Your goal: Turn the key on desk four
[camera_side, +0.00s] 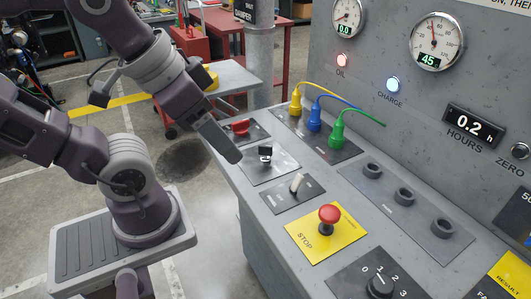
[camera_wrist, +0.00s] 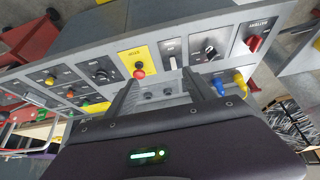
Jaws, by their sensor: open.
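The key switch (camera_side: 265,153) is a small black and silver key on a square light plate, at the desk's front left in the side view. It also shows in the wrist view (camera_wrist: 210,52), right of centre on the panel. My gripper (camera_side: 228,148) is left of and above the key in the side view, apart from it. In the wrist view my gripper (camera_wrist: 160,82) has its two fingers spread with nothing between them. The grey desk (camera_side: 225,168) carries the key; no desk number is readable.
A red knob (camera_side: 240,127) sits behind the key, a white toggle (camera_side: 297,183) in front. A red stop button (camera_side: 330,214) is on a yellow plate. Yellow, blue (camera_side: 314,120) and green (camera_side: 337,130) plugs with cables stand toward the upright gauge panel.

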